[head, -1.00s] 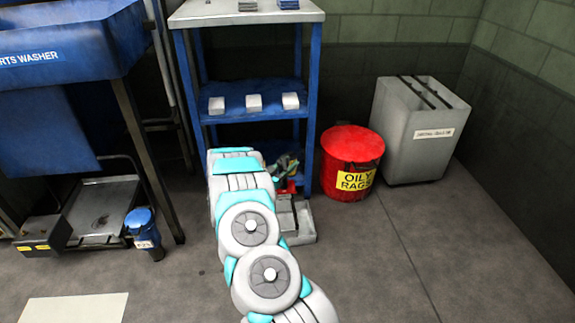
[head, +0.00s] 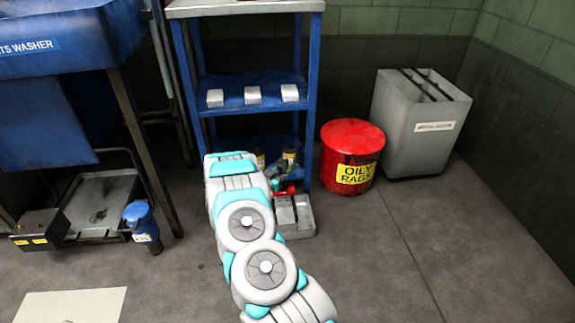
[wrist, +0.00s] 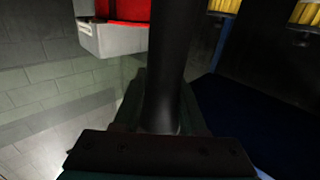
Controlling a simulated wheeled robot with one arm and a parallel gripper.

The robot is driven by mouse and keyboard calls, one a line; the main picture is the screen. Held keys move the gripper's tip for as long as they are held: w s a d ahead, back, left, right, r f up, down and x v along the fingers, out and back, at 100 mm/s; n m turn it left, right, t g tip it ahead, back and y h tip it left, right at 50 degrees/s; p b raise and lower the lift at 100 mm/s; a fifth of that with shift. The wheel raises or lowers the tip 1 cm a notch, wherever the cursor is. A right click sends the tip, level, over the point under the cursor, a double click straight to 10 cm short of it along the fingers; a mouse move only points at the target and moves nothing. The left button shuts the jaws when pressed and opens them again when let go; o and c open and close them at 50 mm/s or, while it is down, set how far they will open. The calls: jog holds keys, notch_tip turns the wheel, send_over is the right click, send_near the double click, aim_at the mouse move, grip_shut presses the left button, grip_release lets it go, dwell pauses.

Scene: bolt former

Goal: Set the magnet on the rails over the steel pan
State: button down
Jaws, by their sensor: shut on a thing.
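My gripper (wrist: 160,115) shows in the wrist view, shut around a dark, round, upright bar (wrist: 168,65). I cannot tell from its visible part whether the bar belongs to the magnet. A shallow grey metal pan (head: 112,190) lies low under the parts washer at left, apart from my arm. A dark box with yellow labels (head: 41,230) and a blue container (head: 143,228) stand beside it. I cannot clearly make out rails there.
The blue rack (head: 258,97) carries three pale blocks. The red oily-rags can (head: 352,142) and a grey bin (head: 403,140) stand right.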

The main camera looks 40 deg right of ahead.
jog(key=shift+f+b, duration=1.05)
jog(key=shift+f, duration=1.85)
jog(key=shift+c, duration=1.9)
grip_release()
jog(key=v, duration=0.8)
jog(key=shift+w, duration=0.15)
